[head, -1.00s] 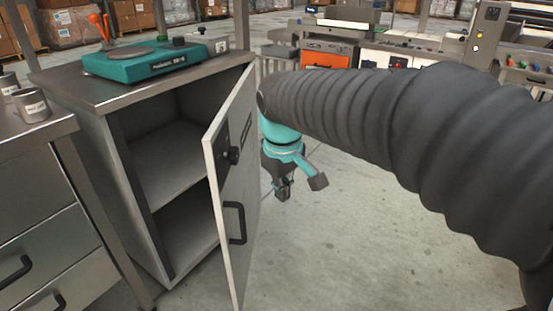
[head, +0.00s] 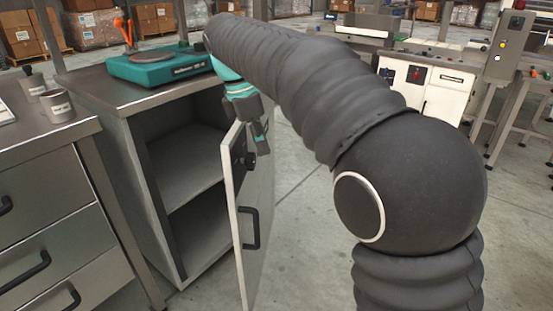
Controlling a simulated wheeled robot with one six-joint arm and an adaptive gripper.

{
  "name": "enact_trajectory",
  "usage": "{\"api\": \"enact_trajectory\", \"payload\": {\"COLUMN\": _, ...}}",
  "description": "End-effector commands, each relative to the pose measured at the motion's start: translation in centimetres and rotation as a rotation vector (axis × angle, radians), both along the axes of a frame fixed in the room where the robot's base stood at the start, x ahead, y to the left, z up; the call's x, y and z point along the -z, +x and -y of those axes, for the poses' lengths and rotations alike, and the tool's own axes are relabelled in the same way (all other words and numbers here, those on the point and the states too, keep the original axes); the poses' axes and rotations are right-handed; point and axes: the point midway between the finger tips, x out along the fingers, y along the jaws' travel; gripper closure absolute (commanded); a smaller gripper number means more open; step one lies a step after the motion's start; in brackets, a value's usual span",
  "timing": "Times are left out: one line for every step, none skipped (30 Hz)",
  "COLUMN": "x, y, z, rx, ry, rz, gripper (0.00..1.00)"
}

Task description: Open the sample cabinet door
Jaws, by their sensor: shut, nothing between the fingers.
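The sample cabinet (head: 126,171) stands at the left with its front open, showing an empty inside with one shelf (head: 183,180). Its light grey door (head: 260,222) stands swung well out from the opening, hinge edge not clear. A black handle (head: 249,228) and a dark latch knob (head: 249,160) are on the door. My gripper (head: 262,140) hangs at the door's upper part, in front of its top edge in the picture. It is shut and empty. I cannot tell whether it touches the door.
A teal device (head: 160,68) rests on the cabinet top. A steel drawer unit (head: 50,205) with cups (head: 57,105) stands at left. A white machine (head: 426,85) stands at the back right. Concrete floor (head: 310,225) is free right of the door.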

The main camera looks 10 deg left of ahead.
Motion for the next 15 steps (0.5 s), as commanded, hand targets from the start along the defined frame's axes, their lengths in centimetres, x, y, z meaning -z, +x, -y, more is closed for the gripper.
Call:
{"api": "enact_trajectory", "payload": {"x": 0.8, "y": 0.0, "z": 0.2, "rx": 0.002, "ry": -0.002, "rz": -0.002, "gripper": 1.00}}
{"api": "enact_trajectory", "payload": {"x": 1.2, "y": 0.0, "z": 0.3, "rx": 0.002, "ry": -0.001, "rz": -0.001, "gripper": 1.00}}
{"api": "enact_trajectory", "payload": {"x": 1.8, "y": 0.1, "z": 0.5, "rx": 0.002, "ry": 0.000, "rz": -0.001, "gripper": 1.00}}
{"api": "enact_trajectory", "payload": {"x": 2.4, "y": 0.1, "z": 0.6, "rx": 0.003, "ry": -0.002, "rz": -0.002, "gripper": 1.00}}
{"api": "enact_trajectory", "payload": {"x": 2.9, "y": 0.1, "z": 0.7, "rx": 0.002, "ry": 0.000, "rz": -0.001, "gripper": 1.00}}
{"api": "enact_trajectory", "payload": {"x": 3.7, "y": 0.2, "z": 0.9, "rx": 0.003, "ry": -0.002, "rz": -0.002, "gripper": 1.00}}
{"api": "enact_trajectory", "payload": {"x": 4.2, "y": 0.2, "z": 1.0, "rx": 0.002, "ry": 0.000, "rz": -0.001, "gripper": 1.00}}
{"api": "enact_trajectory", "payload": {"x": 4.8, "y": 0.2, "z": 1.2, "rx": 0.002, "ry": 0.000, "rz": -0.001, "gripper": 1.00}}
{"api": "enact_trajectory", "payload": {"x": 5.5, "y": 0.3, "z": 1.3, "rx": 0.002, "ry": 0.000, "rz": -0.001, "gripper": 1.00}}
{"api": "enact_trajectory", "payload": {"x": 6.0, "y": 0.3, "z": 1.5, "rx": 0.002, "ry": 0.000, "rz": -0.001, "gripper": 1.00}}
{"api": "enact_trajectory", "payload": {"x": 6.6, "y": 0.4, "z": 1.6, "rx": 0.004, "ry": -0.001, "rz": -0.002, "gripper": 1.00}}
{"api": "enact_trajectory", "payload": {"x": 7.3, "y": 0.4, "z": 1.8, "rx": 0.003, "ry": 0.000, "rz": -0.001, "gripper": 1.00}}
{"api": "enact_trajectory", "payload": {"x": 7.8, "y": 0.5, "z": 1.9, "rx": 0.004, "ry": -0.001, "rz": -0.002, "gripper": 1.00}}
{"api": "enact_trajectory", "payload": {"x": 8.4, "y": 0.5, "z": 2.1, "rx": 0.003, "ry": 0.000, "rz": -0.001, "gripper": 1.00}}
{"api": "enact_trajectory", "payload": {"x": 9.0, "y": 0.6, "z": 2.2, "rx": 0.003, "ry": 0.000, "rz": -0.001, "gripper": 1.00}}
